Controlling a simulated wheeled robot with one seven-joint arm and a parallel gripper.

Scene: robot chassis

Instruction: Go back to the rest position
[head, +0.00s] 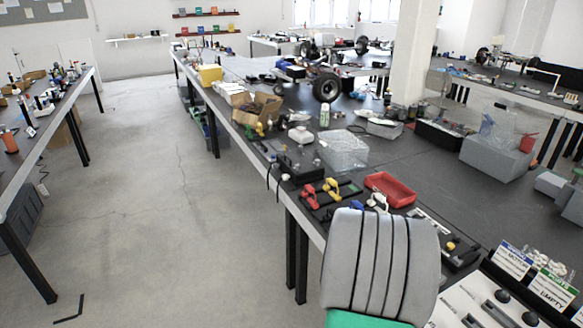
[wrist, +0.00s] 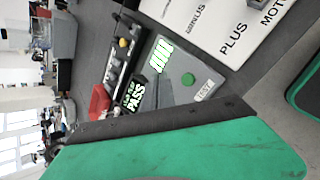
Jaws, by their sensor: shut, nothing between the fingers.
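My gripper's fingers cannot be made out in either view. A large green surface with a dark edge (wrist: 180,150) fills the bottom of the wrist view, close to the camera. I cannot tell what it belongs to. In the head view, a grey ribbed shape (head: 380,262) with a green part below it stands at the lower middle, very near, hiding part of the bench behind it.
A long dark bench (head: 400,165) runs along the right, holding a red tray (head: 390,189), a clear box (head: 343,150) and a wheeled chassis (head: 320,70). A tester (wrist: 178,80) shows PASS in the wrist view. Open floor (head: 160,200) lies left, before another bench (head: 60,110).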

